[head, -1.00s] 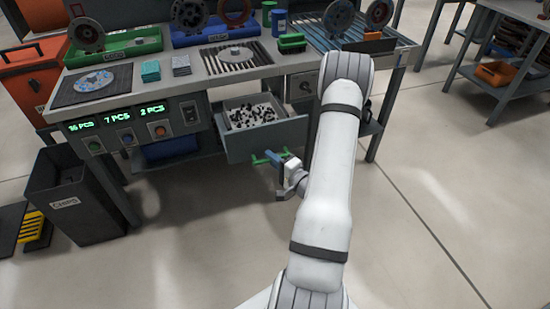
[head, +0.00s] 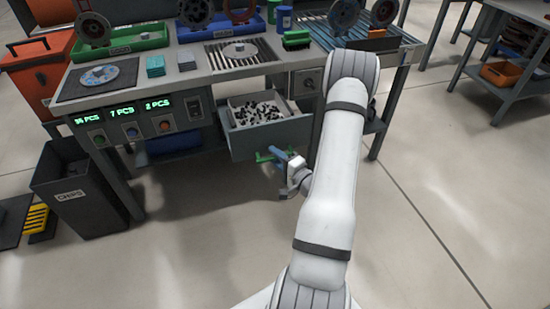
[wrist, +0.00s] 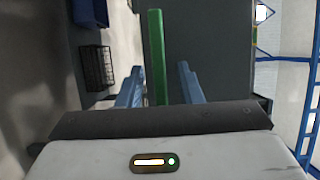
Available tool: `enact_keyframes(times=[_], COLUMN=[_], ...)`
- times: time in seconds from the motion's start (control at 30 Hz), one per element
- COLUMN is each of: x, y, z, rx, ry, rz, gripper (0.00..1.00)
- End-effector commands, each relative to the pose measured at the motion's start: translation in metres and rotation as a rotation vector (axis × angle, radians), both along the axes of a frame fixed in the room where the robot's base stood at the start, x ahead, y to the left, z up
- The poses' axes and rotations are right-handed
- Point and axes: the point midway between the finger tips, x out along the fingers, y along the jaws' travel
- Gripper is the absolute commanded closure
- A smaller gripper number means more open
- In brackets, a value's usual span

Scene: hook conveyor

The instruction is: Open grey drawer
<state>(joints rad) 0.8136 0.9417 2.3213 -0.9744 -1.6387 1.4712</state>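The grey drawer (head: 272,138) stands pulled out below the workbench, its front toward me. Black and light small parts (head: 257,112) lie inside. A green bar handle (head: 265,157) is in front of the drawer's face. My gripper (head: 279,155) is at this handle with its blue fingers. In the wrist view the green handle (wrist: 157,60) runs between my two fingers (wrist: 160,68). A gap shows on each side of the handle, so the fingers look open around it. The grey drawer front (wrist: 210,50) fills the space behind. My arm hides part of the bench to the right.
The grey workbench (head: 195,67) carries trays, reels and a grate. A dark chips bin (head: 85,205) stands at left, with an orange bin (head: 38,75) behind it. Another table (head: 510,85) stands at upper right. The floor (head: 200,250) before the drawer is clear.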

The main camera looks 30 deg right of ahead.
Motion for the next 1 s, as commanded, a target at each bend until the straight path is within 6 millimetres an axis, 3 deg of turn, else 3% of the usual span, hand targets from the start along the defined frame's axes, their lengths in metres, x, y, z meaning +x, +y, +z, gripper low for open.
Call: enact_keyframes(times=[0.17, 0.6, 1.0], x=[-0.006, -0.068, -0.077], y=[-0.002, -0.012, -0.012], z=[0.0, 0.0, 0.0], rx=[0.0, 0.001, 0.0], ry=[0.0, 0.001, 0.0], rz=[-0.004, -0.003, 0.001], gripper=[0.67, 0.67, 0.67])
